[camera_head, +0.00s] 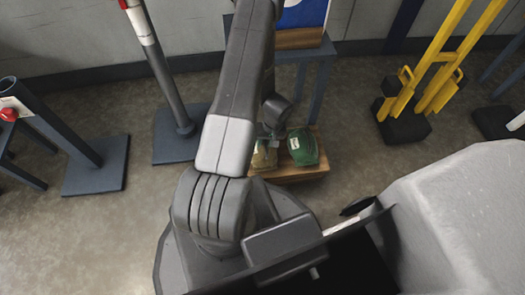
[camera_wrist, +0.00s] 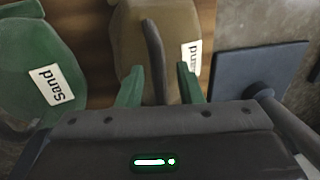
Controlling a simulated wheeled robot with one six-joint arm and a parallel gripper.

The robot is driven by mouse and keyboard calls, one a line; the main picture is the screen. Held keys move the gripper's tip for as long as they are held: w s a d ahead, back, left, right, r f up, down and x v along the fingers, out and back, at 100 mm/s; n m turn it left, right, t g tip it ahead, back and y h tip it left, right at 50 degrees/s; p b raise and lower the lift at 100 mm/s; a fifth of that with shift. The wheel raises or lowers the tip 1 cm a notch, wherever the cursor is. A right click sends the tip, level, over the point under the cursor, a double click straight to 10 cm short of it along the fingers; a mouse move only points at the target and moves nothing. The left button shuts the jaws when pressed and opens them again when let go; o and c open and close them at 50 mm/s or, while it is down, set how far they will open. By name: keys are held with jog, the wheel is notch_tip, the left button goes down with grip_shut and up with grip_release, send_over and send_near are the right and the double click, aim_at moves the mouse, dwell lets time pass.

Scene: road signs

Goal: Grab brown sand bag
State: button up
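The brown sand bag (camera_wrist: 180,30) lies on a wooden board; its white label is partly hidden behind a finger of my gripper. A dark strap-like piece, perhaps the bag's handle, runs down its middle between the fingers. My gripper (camera_wrist: 160,84) is open, its two green fingers apart on either side of that strap, over the near part of the bag. I cannot tell whether they touch it. In the head view the brown bag (camera_head: 264,159) is partly hidden by my arm, with my gripper (camera_head: 271,135) just above it.
A green sand bag (camera_wrist: 35,65) lies beside it, also seen in the head view (camera_head: 303,147), on the same wooden board (camera_head: 300,174). A blue table (camera_head: 318,75) stands behind. Posts on dark bases stand left; a yellow stand (camera_head: 408,95) is right.

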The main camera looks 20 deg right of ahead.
grip_shut()
jog(key=shift+r, duration=0.1)
dwell(1.2)
